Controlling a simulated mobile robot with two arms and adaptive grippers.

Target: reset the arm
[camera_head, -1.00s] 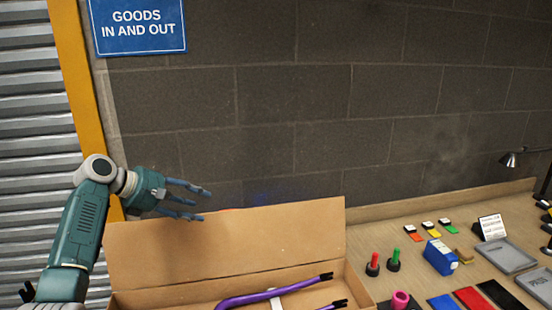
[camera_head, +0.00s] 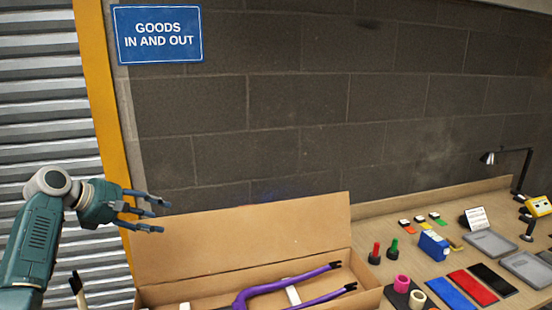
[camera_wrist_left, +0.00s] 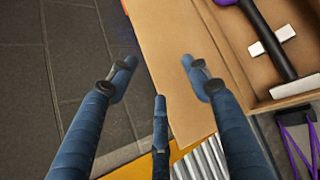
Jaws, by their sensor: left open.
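My left gripper (camera_head: 160,216) is open and empty, its blue fingers spread. It hangs at the left end of the open cardboard box (camera_head: 240,244), in front of the yellow post. In the left wrist view the spread fingers (camera_wrist_left: 158,66) have nothing between them, and the box (camera_wrist_left: 168,60) lies beyond them. A purple frame (camera_head: 285,286) with black ends lies in the box; part of it also shows in the left wrist view (camera_wrist_left: 256,28). My right gripper is not in view.
A wooden bench (camera_head: 400,215) runs along the block wall, holding red and green handled items, a blue box (camera_head: 433,245), coloured panels, grey trays (camera_head: 490,243) and a lamp (camera_head: 515,160). A roller shutter (camera_head: 45,120) stands at left.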

